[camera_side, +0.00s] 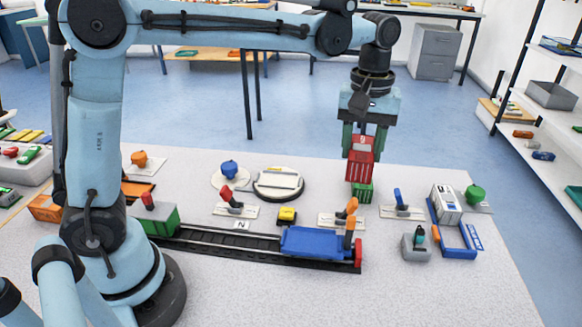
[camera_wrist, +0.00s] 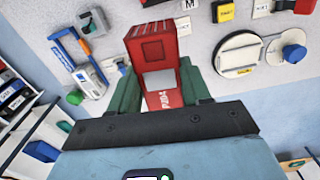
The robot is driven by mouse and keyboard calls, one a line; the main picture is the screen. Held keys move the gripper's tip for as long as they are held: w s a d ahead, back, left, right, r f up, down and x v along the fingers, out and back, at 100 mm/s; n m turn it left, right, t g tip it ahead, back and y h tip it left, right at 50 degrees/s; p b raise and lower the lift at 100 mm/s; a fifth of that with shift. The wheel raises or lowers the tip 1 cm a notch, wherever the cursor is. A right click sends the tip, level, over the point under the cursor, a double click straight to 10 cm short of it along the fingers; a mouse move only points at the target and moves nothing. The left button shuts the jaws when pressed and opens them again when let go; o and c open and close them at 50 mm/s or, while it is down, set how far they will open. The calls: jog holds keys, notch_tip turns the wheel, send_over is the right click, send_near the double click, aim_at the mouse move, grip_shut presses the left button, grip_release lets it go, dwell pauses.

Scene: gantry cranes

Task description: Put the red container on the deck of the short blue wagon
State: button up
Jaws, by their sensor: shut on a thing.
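The red container (camera_side: 360,163) is between the fingers of my gripper (camera_side: 364,146), which is shut on it. It hangs upright in the air above the back right of the table. In the wrist view the red container (camera_wrist: 152,48) shows between the two green fingers of my gripper (camera_wrist: 158,82). The short blue wagon (camera_side: 310,242) stands on the dark track at its right end, lower and to the left of my gripper in the side view. Its blue deck looks empty. I cannot make out the wagon in the wrist view.
A green container (camera_side: 362,192) shows just below the red one. An orange lever (camera_side: 350,222) stands close by the wagon, and a blue lever (camera_side: 398,197) stands to the right. A red buffer (camera_side: 358,252) ends the track (camera_side: 225,243).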

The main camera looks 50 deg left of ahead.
jog(key=s+m, duration=1.2)
jog(key=m, duration=0.5)
jog(key=shift+w+d+f, duration=0.15)
jog(key=shift+f, duration=2.5)
jog(key=shift+w+d+f, duration=0.15)
jog(key=shift+f, duration=2.5)
jog(key=shift+f, duration=0.75)
jog(key=o, duration=1.2)
jog(key=shift+r, duration=3.5)
